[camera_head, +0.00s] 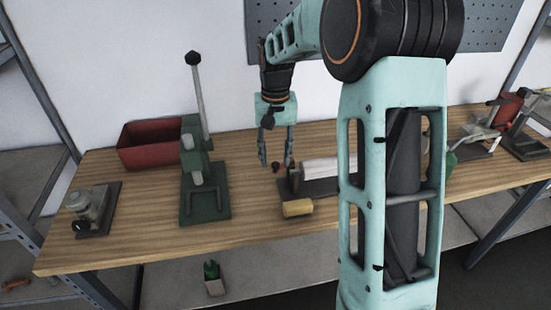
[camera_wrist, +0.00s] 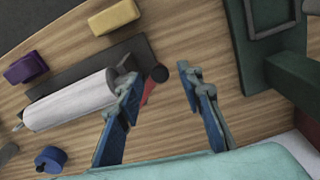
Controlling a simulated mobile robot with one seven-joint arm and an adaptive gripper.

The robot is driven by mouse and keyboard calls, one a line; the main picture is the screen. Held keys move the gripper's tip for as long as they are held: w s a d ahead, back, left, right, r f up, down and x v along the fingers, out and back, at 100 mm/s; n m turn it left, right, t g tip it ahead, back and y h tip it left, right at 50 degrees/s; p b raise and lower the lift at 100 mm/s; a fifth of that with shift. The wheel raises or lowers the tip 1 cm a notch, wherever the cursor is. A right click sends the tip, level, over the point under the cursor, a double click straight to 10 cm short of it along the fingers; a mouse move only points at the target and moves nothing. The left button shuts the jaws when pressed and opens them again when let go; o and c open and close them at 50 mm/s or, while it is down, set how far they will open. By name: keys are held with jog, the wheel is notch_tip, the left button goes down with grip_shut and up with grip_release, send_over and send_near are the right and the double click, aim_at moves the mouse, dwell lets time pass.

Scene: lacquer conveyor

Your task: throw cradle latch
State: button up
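The cradle is a dark grey base (camera_head: 322,187) with a white roller (camera_head: 328,169) lying on it. The same base (camera_wrist: 128,60) and roller (camera_wrist: 70,102) show in the wrist view. At the roller's end nearest my gripper stands a short red lever (camera_wrist: 148,92) with a dark ball knob (camera_wrist: 159,74), which looks like the latch; it is small in the head view (camera_head: 276,169). My gripper (camera_head: 276,163) is open, fingers pointing down. In the wrist view my gripper's fingertips (camera_wrist: 160,82) lie either side of the knob, with no clear contact. The lever's lower part is partly hidden by a finger.
A green press (camera_head: 205,200) with a tall lever stands left of my gripper, a red bin (camera_head: 150,155) behind it. A yellow block (camera_head: 297,208) lies before the cradle. A purple block (camera_wrist: 26,68) and blue piece (camera_wrist: 50,158) lie near it. My arm hides the bench's right-middle.

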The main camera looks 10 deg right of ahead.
jog(key=shift+f, duration=0.5)
grip_shut()
